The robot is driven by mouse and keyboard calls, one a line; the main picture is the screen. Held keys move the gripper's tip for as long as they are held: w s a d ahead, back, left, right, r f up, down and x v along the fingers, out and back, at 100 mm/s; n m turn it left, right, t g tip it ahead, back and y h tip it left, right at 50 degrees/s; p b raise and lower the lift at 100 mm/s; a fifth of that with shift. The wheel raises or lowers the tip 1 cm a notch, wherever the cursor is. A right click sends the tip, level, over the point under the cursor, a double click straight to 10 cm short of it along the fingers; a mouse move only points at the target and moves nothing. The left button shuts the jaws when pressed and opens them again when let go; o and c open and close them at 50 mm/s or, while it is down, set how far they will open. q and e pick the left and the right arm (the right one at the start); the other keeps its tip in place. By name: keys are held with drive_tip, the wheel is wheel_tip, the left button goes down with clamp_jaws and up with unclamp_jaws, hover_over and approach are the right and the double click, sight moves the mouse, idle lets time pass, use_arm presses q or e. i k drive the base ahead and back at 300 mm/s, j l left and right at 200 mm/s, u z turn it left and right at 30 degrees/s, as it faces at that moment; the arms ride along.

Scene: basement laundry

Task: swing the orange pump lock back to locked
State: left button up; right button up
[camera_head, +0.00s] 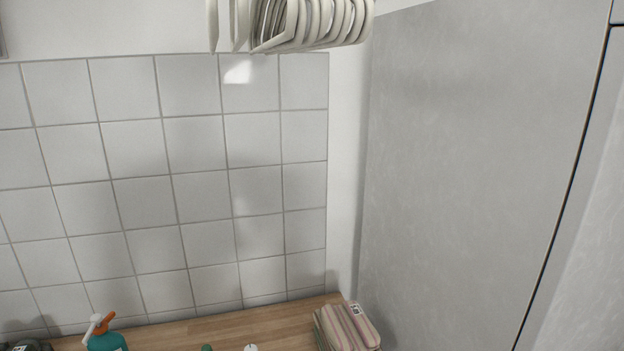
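The orange pump lock (104,324) shows at the lower left of the head view, on top of a teal bottle (108,343). A white pump nozzle (94,325) is beside the orange part and points up and to the left. The bottle stands at the wooden counter and its lower part is cut off by the frame's bottom edge. I cannot tell from this small view which position the lock is in. Neither of my grippers is in view.
The wooden counter (200,331) runs along the white tiled wall (150,200). Folded striped cloth (345,328) lies at its right end, near a grey panel (470,170). Several pale hangers (310,24) hang above. A dark object (27,345) and small tops (250,348) show along the bottom edge.

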sight(99, 330)
drive_tip(key=u, duration=1.25)
